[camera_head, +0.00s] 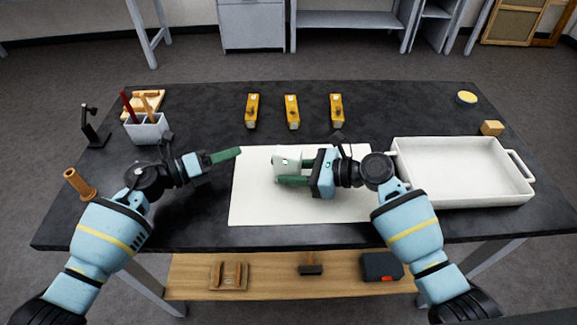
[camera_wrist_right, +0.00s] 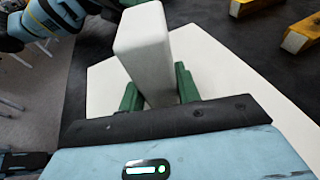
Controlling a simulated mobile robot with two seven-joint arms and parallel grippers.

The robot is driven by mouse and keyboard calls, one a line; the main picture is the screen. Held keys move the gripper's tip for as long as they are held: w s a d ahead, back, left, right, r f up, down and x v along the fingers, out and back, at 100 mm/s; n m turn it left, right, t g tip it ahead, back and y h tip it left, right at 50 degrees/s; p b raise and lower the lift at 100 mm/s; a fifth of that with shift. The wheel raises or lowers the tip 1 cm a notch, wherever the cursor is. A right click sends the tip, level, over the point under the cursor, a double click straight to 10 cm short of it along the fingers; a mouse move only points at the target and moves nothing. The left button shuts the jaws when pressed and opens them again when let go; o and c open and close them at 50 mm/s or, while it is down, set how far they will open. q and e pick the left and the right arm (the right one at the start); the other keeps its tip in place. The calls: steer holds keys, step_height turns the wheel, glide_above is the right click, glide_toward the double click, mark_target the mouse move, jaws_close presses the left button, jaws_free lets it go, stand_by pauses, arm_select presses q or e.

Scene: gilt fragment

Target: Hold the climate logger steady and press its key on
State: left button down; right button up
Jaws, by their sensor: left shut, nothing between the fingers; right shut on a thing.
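The climate logger, a pale, boxy block (camera_head: 287,158), is over the white mat (camera_head: 255,205) near the table's middle. My right gripper (camera_head: 290,172) is shut around it, coming from the right. In the right wrist view the logger (camera_wrist_right: 147,50) stands out between the green fingers (camera_wrist_right: 158,92). A small dark mark shows on its face in the head view; I cannot tell whether this is the key. I cannot tell whether the logger touches the mat. My left gripper (camera_head: 238,152) is shut and empty, its fingertips left of the logger, with a gap between.
A white tray (camera_head: 463,197) stands right of the mat. Several yellow blocks (camera_head: 292,112) lie behind it. A pen holder (camera_head: 147,128), a black stand (camera_head: 93,128) and a brown cylinder (camera_head: 79,184) are at the left.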

steer(key=o, duration=0.8)
steer(key=shift+o, duration=0.2)
steer(key=v, duration=1.2)
steer(key=shift+s, duration=0.15)
